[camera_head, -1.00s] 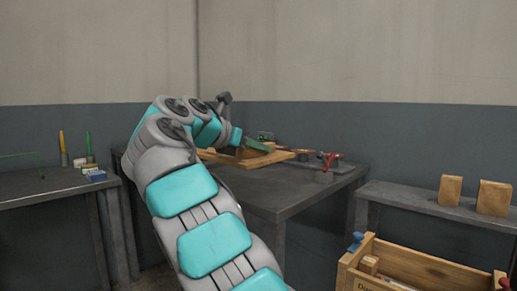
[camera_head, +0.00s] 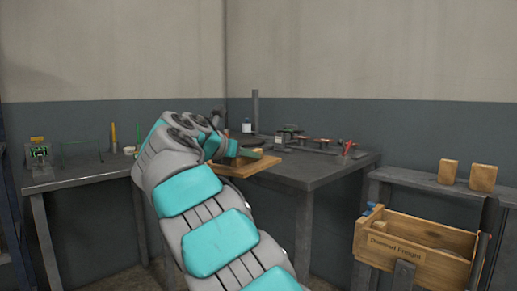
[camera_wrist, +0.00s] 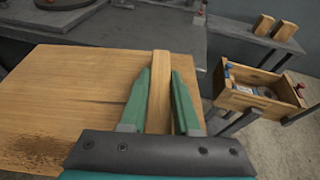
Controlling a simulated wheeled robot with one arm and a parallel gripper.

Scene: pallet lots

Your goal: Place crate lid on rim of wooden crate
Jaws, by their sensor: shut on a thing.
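The crate lid is a flat wooden board (camera_wrist: 60,100) with a raised wooden bar (camera_wrist: 159,92) as its handle. In the wrist view my gripper (camera_wrist: 161,75) has its green fingers on both sides of the bar, shut on it. In the head view the lid (camera_head: 240,168) hangs level in front of the corner table, and my arm hides part of it. The wooden crate (camera_head: 415,244) is open at the top, with a labelled front, at the lower right. It also shows in the wrist view (camera_wrist: 237,97), to the right of the lid and apart from it.
A dark corner table (camera_head: 310,180) holds tools and clamps. Another table (camera_head: 70,178) stands at the left. A shelf (camera_head: 425,182) with two wooden blocks (camera_head: 447,171) is behind the crate. Small objects lie inside the crate.

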